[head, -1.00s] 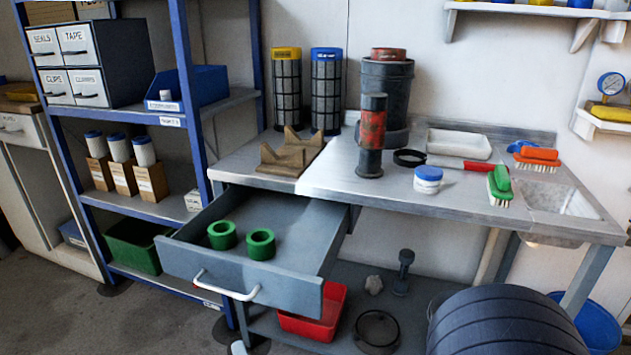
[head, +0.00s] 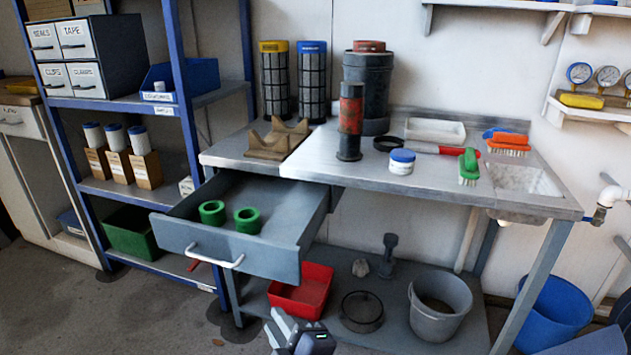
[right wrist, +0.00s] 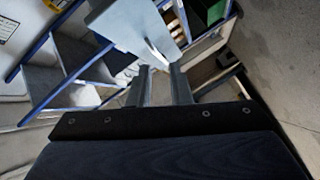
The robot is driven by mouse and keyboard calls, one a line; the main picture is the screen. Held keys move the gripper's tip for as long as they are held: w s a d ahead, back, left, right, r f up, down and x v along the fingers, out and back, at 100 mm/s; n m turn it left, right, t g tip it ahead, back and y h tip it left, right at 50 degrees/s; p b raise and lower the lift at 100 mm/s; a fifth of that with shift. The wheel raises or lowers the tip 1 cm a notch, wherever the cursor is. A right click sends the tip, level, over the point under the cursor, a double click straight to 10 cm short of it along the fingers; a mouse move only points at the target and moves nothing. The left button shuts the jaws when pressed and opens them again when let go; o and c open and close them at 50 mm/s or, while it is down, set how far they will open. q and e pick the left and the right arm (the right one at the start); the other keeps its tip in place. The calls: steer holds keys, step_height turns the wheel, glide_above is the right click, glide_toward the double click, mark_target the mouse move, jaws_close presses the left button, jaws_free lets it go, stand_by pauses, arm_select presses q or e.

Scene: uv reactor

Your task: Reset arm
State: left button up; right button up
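My right gripper (head: 300,335) shows at the bottom edge of the head view, low in front of the bench and below the open drawer (head: 232,252). In the right wrist view my right gripper (right wrist: 161,78) has its two fingers apart with nothing between them. The drawer's grey front (right wrist: 120,22) and white handle (right wrist: 157,52) lie beyond the fingertips there. My left gripper is not in view.
Two green rings (head: 229,215) lie in the drawer. The metal bench (head: 335,185) holds a red-and-black cylinder (head: 350,122) and a white jar (head: 402,162). The lower shelf holds a red bin (head: 301,290) and a grey bucket (head: 438,307). A blue shelf rack (head: 185,100) stands left.

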steer(key=d+m+g+h, duration=0.1)
steer(key=d+m+g, duration=0.3)
steer(key=d+m, duration=0.7)
steer(key=s+d+f+m+g+h, duration=0.4)
steer(key=s+d+m, duration=0.5)
steer(key=s+d, duration=0.65)
step_height(320, 180, up, 34)
steer(key=w+p, duration=0.1)
steer(key=p, duration=3.3)
steer(key=shift+w+f+g+y, duration=0.2)
steer(key=shift+g+y, duration=0.1)
